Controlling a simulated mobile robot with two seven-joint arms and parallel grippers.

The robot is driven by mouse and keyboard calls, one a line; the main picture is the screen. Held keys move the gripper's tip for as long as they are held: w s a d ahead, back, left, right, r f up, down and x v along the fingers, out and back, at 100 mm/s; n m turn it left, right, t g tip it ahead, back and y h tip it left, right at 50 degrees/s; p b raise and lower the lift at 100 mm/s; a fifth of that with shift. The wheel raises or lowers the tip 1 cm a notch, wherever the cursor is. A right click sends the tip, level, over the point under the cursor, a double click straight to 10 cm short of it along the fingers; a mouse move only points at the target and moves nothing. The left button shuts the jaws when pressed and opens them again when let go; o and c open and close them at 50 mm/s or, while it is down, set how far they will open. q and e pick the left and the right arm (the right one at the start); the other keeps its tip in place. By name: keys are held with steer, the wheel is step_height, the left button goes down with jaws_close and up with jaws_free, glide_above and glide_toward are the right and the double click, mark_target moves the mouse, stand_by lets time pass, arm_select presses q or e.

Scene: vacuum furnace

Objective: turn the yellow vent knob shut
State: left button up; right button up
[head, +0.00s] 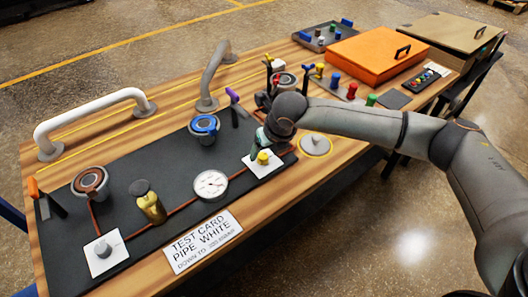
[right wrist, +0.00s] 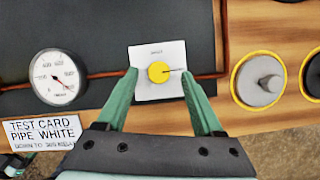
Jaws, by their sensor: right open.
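The yellow vent knob (head: 263,157) sits on a white square plate (head: 258,171) at the right end of the dark panel. In the right wrist view the knob (right wrist: 159,72) is round with a thin dark pointer line toward the right, on its white plate (right wrist: 150,52). My right gripper (head: 257,148) is just above the knob. In the right wrist view its two green fingers (right wrist: 159,80) are spread on either side of the knob, with gaps between fingers and knob. The gripper is open and empty.
A pressure gauge (head: 210,185) and a test card (head: 202,242) lie left of the knob. A yellow-ringed grey knob (head: 315,145) is to its right. White (head: 95,119) and grey pipe handles (head: 213,75) rise behind. An orange case (head: 376,54) stands at the far right.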

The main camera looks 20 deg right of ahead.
steer(key=shift+x, duration=0.9)
steer(key=shift+c, duration=0.2)
jaws_close()
